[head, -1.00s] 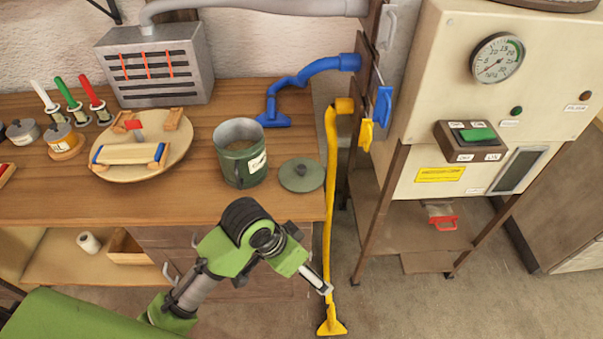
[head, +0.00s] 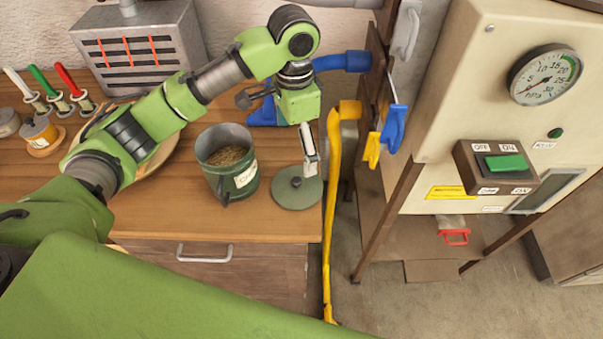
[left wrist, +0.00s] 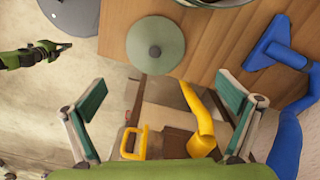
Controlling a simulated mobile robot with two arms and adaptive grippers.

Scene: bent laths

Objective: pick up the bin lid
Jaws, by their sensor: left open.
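The bin lid (head: 297,192) is a flat, round green disc with a small knob. It lies on the worktop near its right end, beside the green bin (head: 236,177). In the left wrist view, the lid (left wrist: 168,32) is whole and lies ahead of the fingers. My left gripper (head: 309,165) points down over the lid's back right part in the head view. In the left wrist view its fingers (left wrist: 160,92) are wide apart with nothing between them. I cannot tell its height above the lid. What looks like my right gripper (left wrist: 52,51) shows small at the left.
A yellow hose (head: 332,200) runs down past the worktop's right end. A blue hose with a flat nozzle (left wrist: 268,45) lies behind the lid. A round wooden board (head: 160,158) lies left of the bin. A cream machine (head: 475,100) stands at the right.

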